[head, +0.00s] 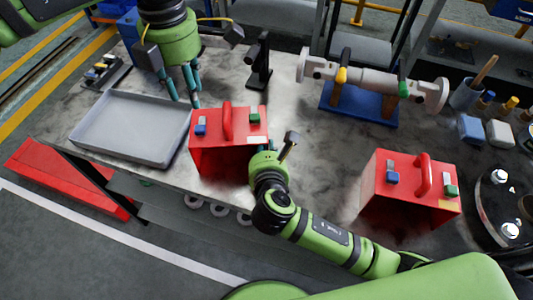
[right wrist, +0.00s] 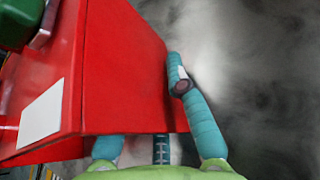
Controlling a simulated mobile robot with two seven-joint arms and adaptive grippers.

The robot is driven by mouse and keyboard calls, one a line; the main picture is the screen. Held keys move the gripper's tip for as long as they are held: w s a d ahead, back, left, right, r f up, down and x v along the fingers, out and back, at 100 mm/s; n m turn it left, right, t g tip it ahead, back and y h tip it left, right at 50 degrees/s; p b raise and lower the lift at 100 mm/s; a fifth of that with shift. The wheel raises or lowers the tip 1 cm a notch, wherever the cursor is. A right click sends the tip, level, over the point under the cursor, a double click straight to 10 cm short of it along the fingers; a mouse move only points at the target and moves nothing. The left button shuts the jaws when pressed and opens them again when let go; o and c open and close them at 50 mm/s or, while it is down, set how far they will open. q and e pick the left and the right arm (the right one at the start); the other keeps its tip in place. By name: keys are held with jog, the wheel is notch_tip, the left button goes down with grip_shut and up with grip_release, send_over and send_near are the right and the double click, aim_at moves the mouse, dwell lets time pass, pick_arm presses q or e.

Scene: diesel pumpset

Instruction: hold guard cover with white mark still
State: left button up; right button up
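One red guard cover (head: 229,155) stands on the bench in the middle of the head view, with a red handle and small blue, grey and green blocks on top. The right wrist view shows a white rectangle on a red cover (right wrist: 125,75). My right gripper (head: 268,158) is at this cover's right side. One finger (right wrist: 200,115) lies against its side wall; the other is mostly hidden behind the cover. The gripper looks closed on the wall. My left gripper (head: 184,98) hangs above the bench, open and empty, between the grey tray and the cover.
A second red cover (head: 410,190) stands at right. A grey tray (head: 128,127) lies at left. A shaft on a blue stand (head: 360,103), a dark upright holder (head: 259,65) and several small containers (head: 471,130) stand behind. Bare bench (head: 325,165) lies between the covers.

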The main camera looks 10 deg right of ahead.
jog(key=shift+w+f, duration=0.1)
jog(key=shift+w, duration=0.25)
grip_shut()
jog(key=shift+o, duration=1)
grip_release()
jog(key=shift+s, duration=0.1)
grip_shut()
